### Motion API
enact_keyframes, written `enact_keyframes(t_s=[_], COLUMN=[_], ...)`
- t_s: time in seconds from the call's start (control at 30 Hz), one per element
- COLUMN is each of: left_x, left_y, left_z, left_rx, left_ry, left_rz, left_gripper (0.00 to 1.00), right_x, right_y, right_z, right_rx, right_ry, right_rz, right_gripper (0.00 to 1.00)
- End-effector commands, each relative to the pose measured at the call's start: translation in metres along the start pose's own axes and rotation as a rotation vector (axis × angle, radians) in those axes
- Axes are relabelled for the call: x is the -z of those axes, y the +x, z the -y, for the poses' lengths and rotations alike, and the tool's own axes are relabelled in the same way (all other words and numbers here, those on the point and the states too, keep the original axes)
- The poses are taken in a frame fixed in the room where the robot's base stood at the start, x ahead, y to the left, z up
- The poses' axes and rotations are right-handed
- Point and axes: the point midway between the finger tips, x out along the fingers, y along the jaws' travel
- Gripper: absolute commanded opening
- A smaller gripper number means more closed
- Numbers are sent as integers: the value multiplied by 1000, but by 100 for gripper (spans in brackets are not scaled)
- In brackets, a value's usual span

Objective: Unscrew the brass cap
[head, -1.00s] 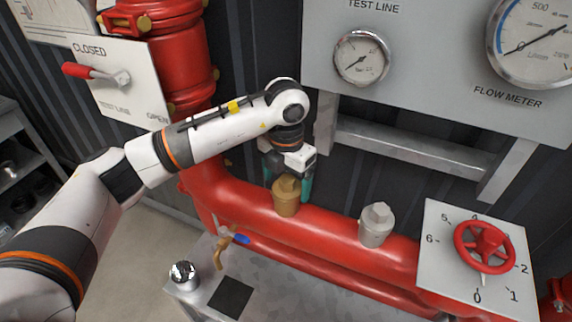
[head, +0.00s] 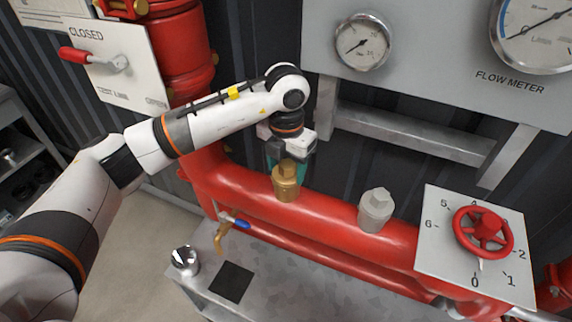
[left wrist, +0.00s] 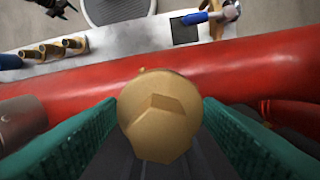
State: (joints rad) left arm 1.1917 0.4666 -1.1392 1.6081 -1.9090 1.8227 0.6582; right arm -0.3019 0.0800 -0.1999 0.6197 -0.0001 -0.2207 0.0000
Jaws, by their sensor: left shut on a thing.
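The brass cap (head: 286,182) sits upright on top of the red horizontal pipe (head: 330,222). It has a round body with a smaller hex head. My left gripper (head: 288,170) comes down from above and behind it, shut on the cap. In the left wrist view the brass cap (left wrist: 160,115) fills the middle, with a green finger against each side. Its threads and seat are hidden. My right gripper is not in view.
A grey cap (head: 376,209) stands on the same pipe to the right. Further right is a red handwheel (head: 483,232) on a numbered plate. A blue-handled brass tap (head: 228,229) is in front, above a metal bench (head: 290,285). A gauge panel (head: 430,75) is behind.

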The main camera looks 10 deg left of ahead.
Motion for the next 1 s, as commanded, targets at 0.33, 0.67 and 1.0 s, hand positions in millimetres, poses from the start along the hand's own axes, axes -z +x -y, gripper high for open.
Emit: enact_keyframes(t_s=[0.33,0.67,1.0], left_x=[0,1,2], left_y=[0,0,-1], left_z=[-2,-2,-3], left_rx=[0,0,0], left_ry=[-437,-467,-872], left_rz=[-1,-1,-1], left_gripper=[32,32,32], right_x=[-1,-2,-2], right_y=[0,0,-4], right_z=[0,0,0], right_rx=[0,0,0], right_ry=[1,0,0], right_rz=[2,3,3], right_gripper=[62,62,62])
